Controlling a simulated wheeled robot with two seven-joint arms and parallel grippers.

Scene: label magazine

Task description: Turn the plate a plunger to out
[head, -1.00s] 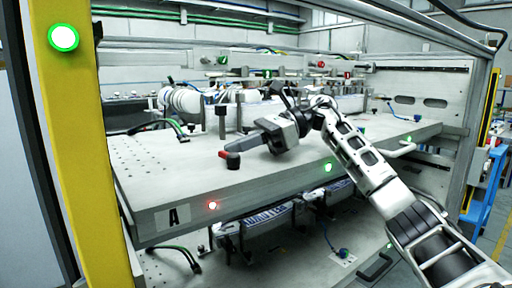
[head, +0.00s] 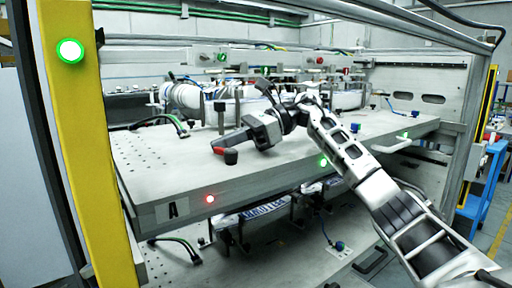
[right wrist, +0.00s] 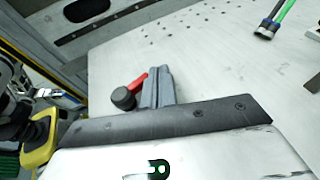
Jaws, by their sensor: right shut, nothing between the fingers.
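The plate A plunger is a black round knob (head: 231,157) with a red lever (head: 218,149), on the top near the front left edge of the upper plate (head: 160,170). In the right wrist view the black knob (right wrist: 123,98) stands left of my fingers and the red lever (right wrist: 138,82) points up and right toward them. My right gripper (head: 226,144) is shut and empty, low over the plate, right beside the lever. Its closed grey fingers also show in the right wrist view (right wrist: 155,87). I cannot tell whether they touch the lever. My left gripper is out of view.
A red lamp (head: 209,199) glows by the "A" label (head: 172,210) on the plate's front edge, and a green lamp (head: 323,162) farther right. A dark post (head: 220,115) and white cylinders stand behind. A yellow post (head: 85,150) bounds the left side.

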